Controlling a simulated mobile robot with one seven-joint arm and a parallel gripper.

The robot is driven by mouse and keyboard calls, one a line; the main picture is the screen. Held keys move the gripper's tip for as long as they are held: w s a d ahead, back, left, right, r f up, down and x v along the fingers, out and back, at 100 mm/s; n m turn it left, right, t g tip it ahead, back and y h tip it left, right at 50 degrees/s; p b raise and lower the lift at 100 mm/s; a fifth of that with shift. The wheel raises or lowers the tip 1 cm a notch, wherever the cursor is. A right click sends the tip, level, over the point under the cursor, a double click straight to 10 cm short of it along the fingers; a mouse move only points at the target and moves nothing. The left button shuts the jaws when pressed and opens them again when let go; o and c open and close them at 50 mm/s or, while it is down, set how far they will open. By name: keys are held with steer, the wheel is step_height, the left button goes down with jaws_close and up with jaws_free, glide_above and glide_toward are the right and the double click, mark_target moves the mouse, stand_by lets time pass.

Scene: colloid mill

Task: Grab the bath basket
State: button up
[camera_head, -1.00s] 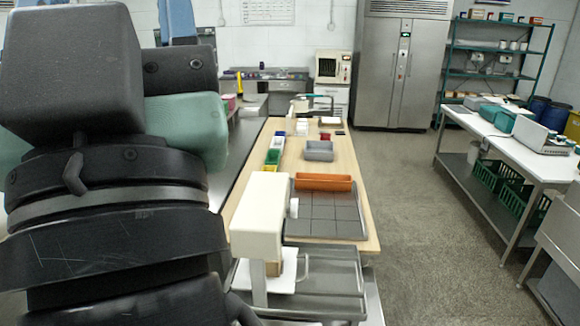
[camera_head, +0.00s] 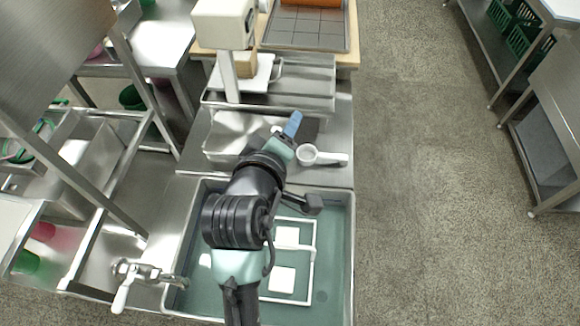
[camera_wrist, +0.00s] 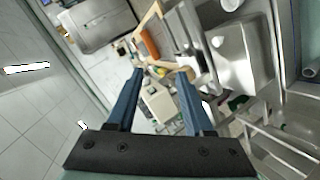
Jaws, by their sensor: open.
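The bath basket (camera_head: 311,272) is a white wire-like frame with two white square pieces in it. It sits in the grey bath (camera_head: 345,240) of greenish liquid, at the bottom centre of the head view. My arm covers its left part. My gripper (camera_head: 294,122) has blue fingers and is above the steel counter, beyond the bath's far edge and apart from the basket. In the wrist view my gripper (camera_wrist: 160,75) shows two fingers spread with nothing between them. I cannot make out the basket there.
A white round cup with a handle (camera_head: 308,154) is on the counter right of my gripper. A cream-coloured press-like device (camera_head: 223,24) stands farther back. A metal valve (camera_head: 140,272) is left of the bath. The floor on the right (camera_head: 430,180) is clear.

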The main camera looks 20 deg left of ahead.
steer(key=s+f+n+g+h+b, duration=0.15)
steer(key=s+f, duration=0.25)
steer(key=f, duration=0.5)
steer(key=s+f+n+g, duration=0.2)
steer(key=s+f+n, duration=0.15)
steer(key=f, duration=0.45)
steer(key=n+g+h+b, duration=0.1)
steer(key=n+g, duration=0.1)
steer(key=n, duration=0.1)
glide_toward(285, 245)
steer(key=b+x, duration=0.1)
steer(key=x, duration=1.2)
steer(key=shift+f, duration=0.35)
steer(key=shift+a, duration=0.15)
steer(key=shift+h, duration=0.25)
jaws_close()
